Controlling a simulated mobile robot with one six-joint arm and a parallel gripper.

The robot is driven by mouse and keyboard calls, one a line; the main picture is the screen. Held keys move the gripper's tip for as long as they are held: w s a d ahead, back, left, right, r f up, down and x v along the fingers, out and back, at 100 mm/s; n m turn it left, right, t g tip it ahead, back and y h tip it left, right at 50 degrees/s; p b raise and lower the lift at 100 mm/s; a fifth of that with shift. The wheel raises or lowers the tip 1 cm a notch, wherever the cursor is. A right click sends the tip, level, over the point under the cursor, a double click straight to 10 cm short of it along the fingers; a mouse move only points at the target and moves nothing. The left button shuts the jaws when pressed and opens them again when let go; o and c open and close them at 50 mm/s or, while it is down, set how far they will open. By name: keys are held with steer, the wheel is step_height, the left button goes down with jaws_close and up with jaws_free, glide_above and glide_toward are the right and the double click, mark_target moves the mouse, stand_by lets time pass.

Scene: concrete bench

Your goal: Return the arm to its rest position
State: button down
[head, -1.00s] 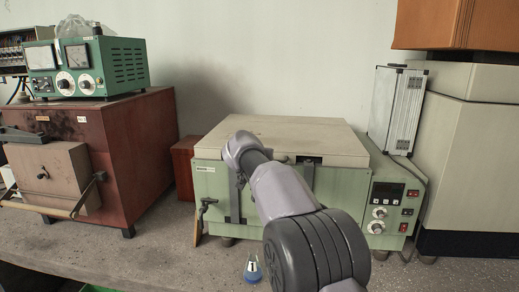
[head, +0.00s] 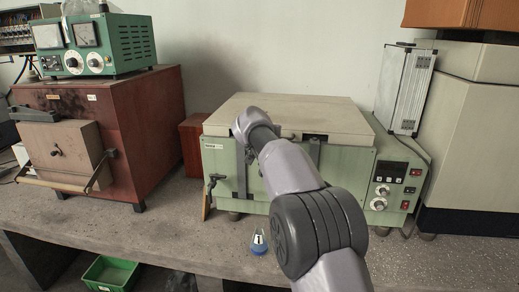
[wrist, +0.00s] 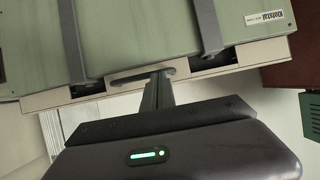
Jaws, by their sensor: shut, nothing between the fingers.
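My arm reaches forward from the bottom of the head view, its wrist in front of the light green oven-like box (head: 228,165). In the head view my gripper's fingers are hidden behind my own arm. In the wrist view my gripper (wrist: 160,80) is shut and empty, its fingers together. There the fingertips overlap the edge of the box's pale lid, near a slot-like handle (wrist: 140,75); whether they touch cannot be told. The pale lid (head: 290,112) lies flat on the box.
A rusty red furnace (head: 150,130) with a green meter unit (head: 125,45) on top stands left. A silver case (head: 405,90) stands at right. A small blue-and-white object (head: 259,242) lies near the bench front. A green bin (head: 110,272) is below the bench edge.

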steer(key=s+a+f+b, duration=0.2)
steer(key=s+b, duration=0.4)
steer(key=s, duration=0.3)
steer(key=s+d+f+m+g, duration=0.1)
steer(key=s+d, duration=0.3)
steer(key=s, duration=0.4)
steer(key=s+d+g, duration=0.2)
steer(key=s+d, duration=0.1)
steer(key=s, duration=0.6)
steer(key=s+d+f+m+g, duration=0.1)
steer(key=s+d, duration=0.3)
steer(key=s, duration=0.4)
steer(key=s+a+f+g+y, duration=0.1)
steer(key=s+f, duration=0.4)
steer(key=s, duration=0.6)
steer(key=s+a+f+g+y, duration=0.1)
steer(key=s+a+f+y, duration=0.2)
steer(key=s, duration=0.8)
steer(key=shift+s+f+g+p, duration=0.15)
steer(key=shift+f+g+p, duration=0.15)
steer(key=shift+f, duration=0.65)
